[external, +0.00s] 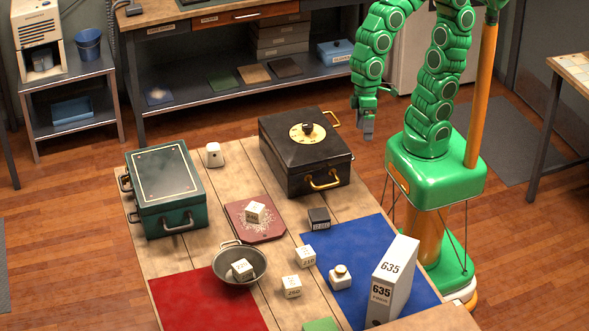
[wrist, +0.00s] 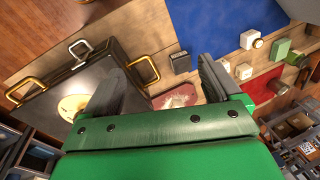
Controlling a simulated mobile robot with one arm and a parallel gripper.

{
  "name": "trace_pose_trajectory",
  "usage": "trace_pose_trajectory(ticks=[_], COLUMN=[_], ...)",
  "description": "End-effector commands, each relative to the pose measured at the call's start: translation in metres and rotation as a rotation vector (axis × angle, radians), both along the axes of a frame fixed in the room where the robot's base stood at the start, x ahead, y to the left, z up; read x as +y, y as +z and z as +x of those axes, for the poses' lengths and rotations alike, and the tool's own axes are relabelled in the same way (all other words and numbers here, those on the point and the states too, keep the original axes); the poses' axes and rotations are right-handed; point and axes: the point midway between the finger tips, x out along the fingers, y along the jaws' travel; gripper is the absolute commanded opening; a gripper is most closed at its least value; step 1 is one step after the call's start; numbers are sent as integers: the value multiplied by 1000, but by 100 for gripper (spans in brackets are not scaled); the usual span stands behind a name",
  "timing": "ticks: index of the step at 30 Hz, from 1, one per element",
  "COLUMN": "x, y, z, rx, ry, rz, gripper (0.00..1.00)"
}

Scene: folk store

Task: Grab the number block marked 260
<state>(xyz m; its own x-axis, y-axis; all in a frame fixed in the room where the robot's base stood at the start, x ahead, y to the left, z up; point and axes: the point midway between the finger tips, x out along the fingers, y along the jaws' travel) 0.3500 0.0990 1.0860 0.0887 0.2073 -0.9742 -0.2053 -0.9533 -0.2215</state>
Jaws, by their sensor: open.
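Several small white number blocks stand on the wooden table: one (external: 291,287) near the front, one (external: 306,257) just behind it, one (external: 255,212) on a dark red tile (external: 270,236), and one (external: 242,270) in a metal pan (external: 262,262). Their printed numbers are too small to read surely, so I cannot tell which is 260. My gripper (external: 367,125) hangs high at the back right, beyond the black box and away from the blocks. In the wrist view, my gripper (wrist: 162,66) has its fingers apart with nothing held between them.
A black box with gold handles (external: 278,172) and a green case (external: 155,218) stand at the back. A dark block (external: 319,219), a white knobbed item (external: 340,277) and a tall white 635 box (external: 398,268) stand at right, near or on the blue mat (external: 352,240).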

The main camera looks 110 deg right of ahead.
Motion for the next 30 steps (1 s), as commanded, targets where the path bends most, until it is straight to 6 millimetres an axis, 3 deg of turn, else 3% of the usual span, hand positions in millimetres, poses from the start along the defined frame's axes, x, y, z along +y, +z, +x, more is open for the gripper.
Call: trace_pose_trajectory(ticks=[6,15,24,30], x=[75,172,250,288], y=[-3,-3,-12,-33], z=[65,141,208,247], rx=[-55,-40,58,149], ry=[-186,-510,-888,-1162], rz=[194,490,778,948], gripper=[91,91,91,91])
